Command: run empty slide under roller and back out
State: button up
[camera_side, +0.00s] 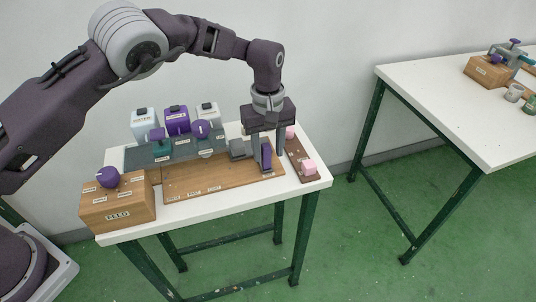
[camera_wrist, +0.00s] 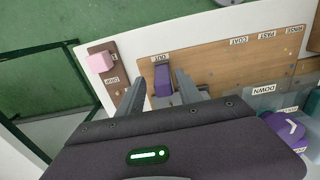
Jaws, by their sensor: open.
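My gripper (camera_side: 262,158) points down over the right end of a wooden board (camera_side: 195,180). In the wrist view its two fingers (camera_wrist: 160,78) are apart, one on each side of a purple upright block (camera_wrist: 162,80) beside an "OUT" label. The purple block also shows by the fingers in the side view (camera_side: 266,156); I cannot tell whether a finger touches it. A grey block (camera_side: 240,149) is just left of the fingers. I cannot tell for sure which part is the slide or the roller.
A brown strip (camera_side: 298,154) with pink cubes (camera_side: 308,166) lies at the table's right end. A wooden "FEED" box (camera_side: 118,203) with a purple knob stands front left. A dark panel (camera_side: 140,158), purple knobs and several labelled containers (camera_side: 177,121) are behind the board. A second table (camera_side: 470,110) is at right.

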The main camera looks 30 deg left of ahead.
notch_tip(320, 180, up, 5)
jog(key=shift+f, duration=0.1)
dwell(1.7)
jog(key=s+a+r+m+t+h, duration=0.1)
jog(key=s+a+r+m, duration=0.1)
jog(key=s+a+r, duration=0.6)
jog(key=s+a+r+m+t+h, duration=0.15)
jog(key=s+r, duration=0.25)
jog(key=r, duration=0.8)
jog(key=s+a+m+t+y, duration=0.1)
jog(key=s+a+m, duration=0.1)
jog(key=s, duration=0.9)
jog(key=s+a+f+m+t+y, duration=0.1)
jog(key=s+a, duration=0.4)
jog(key=s, duration=0.6)
jog(key=shift+s+f+m+t, duration=0.15)
jog(key=shift+s+m+t, duration=0.3)
jog(key=shift+m, duration=0.8)
jog(key=shift+o, duration=0.5)
jog(key=shift+w+y, duration=0.2)
jog(key=shift+y, duration=0.05)
